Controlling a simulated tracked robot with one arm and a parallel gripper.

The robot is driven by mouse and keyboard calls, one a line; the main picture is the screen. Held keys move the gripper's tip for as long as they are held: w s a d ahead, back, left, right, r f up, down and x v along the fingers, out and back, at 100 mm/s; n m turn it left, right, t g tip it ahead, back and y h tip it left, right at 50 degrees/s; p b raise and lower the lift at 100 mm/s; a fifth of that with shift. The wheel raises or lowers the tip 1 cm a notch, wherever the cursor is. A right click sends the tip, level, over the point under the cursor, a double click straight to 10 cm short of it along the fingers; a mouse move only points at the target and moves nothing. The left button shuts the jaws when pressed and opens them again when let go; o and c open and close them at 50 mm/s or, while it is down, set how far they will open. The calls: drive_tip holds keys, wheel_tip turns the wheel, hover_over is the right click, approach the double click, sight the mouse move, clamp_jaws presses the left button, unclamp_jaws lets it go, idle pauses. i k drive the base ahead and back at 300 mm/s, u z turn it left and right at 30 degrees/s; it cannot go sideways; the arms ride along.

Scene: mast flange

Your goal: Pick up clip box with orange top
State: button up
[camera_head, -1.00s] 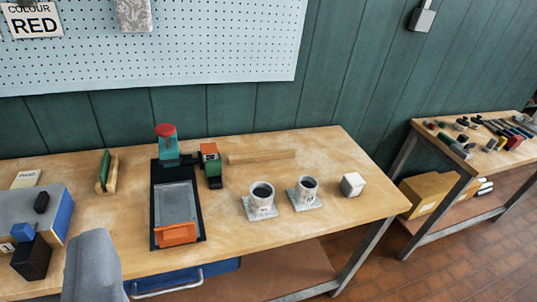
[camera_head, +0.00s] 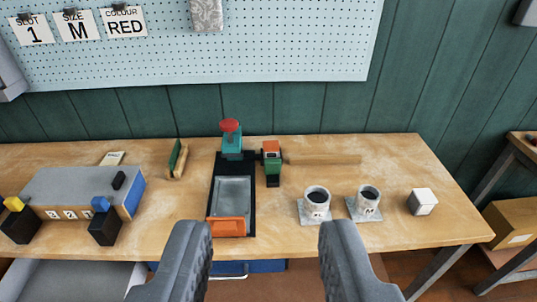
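A small box with an orange top (camera_head: 271,149), a green body and a dark lower part stands on the workbench right of the black tray fixture. It looks like the clip box, though it is small in view. My gripper (camera_head: 265,235) shows as two grey fingers at the bottom of the picture, spread wide apart with nothing between them. It is in front of the bench, nearer to me than the box. The box is unobstructed by the fingers.
A black fixture with a metal tray (camera_head: 232,193), an orange front block (camera_head: 228,226) and a red-topped teal post (camera_head: 231,138) stands left of the box. Two grey cups (camera_head: 316,202) (camera_head: 368,199) and a white cube (camera_head: 422,201) are right. A wooden strip (camera_head: 323,159) lies behind.

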sight(271, 149)
drive_tip(key=k, duration=0.5)
drive_tip(key=z, duration=0.95)
drive_tip(key=i, duration=1.55)
drive_tip(key=u, duration=0.4)
drive_tip(key=i, duration=0.85)
drive_tip(key=u, duration=0.7)
